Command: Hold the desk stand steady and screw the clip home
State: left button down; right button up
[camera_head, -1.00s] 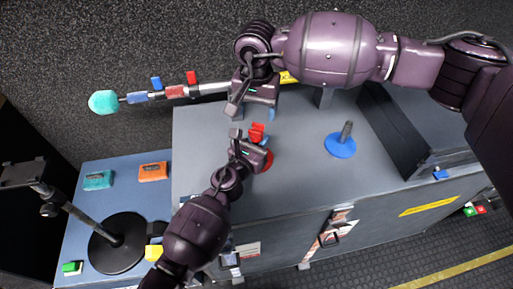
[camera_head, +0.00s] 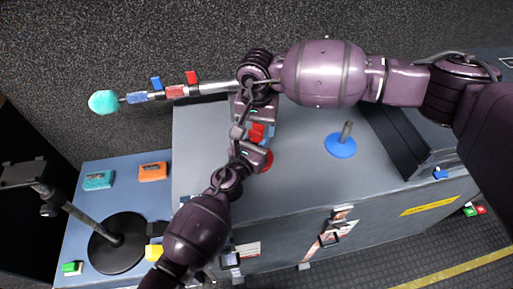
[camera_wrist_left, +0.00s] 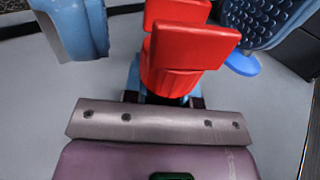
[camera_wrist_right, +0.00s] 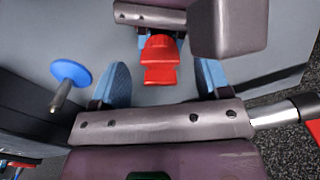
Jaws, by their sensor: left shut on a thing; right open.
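The red clip (camera_head: 257,132) stands on top of a desk stand whose red round base (camera_head: 267,161) partly shows on the grey desk top. My left gripper (camera_head: 258,148) is shut on the stand just below the clip; its fingers are mostly hidden. My right gripper (camera_wrist_right: 162,78) is open, with its blue fingers on either side of the red clip (camera_wrist_right: 160,60) in the right wrist view. Gaps show between the fingers and the clip. The left wrist view also shows the clip (camera_wrist_left: 185,55) between those blue fingers. The stand's stem is hidden.
A second stand with a blue base (camera_head: 340,146) and upright grey post is to the right on the desk. A lower blue table (camera_head: 125,200) holds two small boxes and a black round-based stand (camera_head: 117,243).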

jog(key=shift+f, duration=1.15)
jog(key=c, duration=1.2)
jog(key=shift+o, duration=0.2)
jog(key=m, duration=1.3)
jog(key=o, duration=1)
